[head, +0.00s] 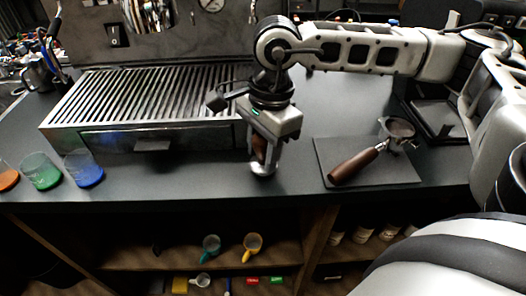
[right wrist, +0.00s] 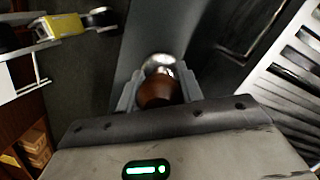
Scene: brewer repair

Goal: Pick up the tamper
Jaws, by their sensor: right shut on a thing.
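The tamper has a brown handle and a shiny metal base (head: 263,169). It stands upright below my right gripper (head: 262,148), near the counter's front edge in the head view. The right gripper's fingers are closed around the handle. In the right wrist view, the brown handle (right wrist: 158,93) sits between the fingers, with the metal base beyond it. Whether the base touches the counter is unclear. My left gripper is not in view.
A slatted metal tray unit (head: 150,95) lies to the left. A portafilter (head: 355,165) rests on a dark mat (head: 400,174) to the right. Coloured glasses (head: 83,169) stand at the left edge. A shelf (head: 275,253) below holds cups.

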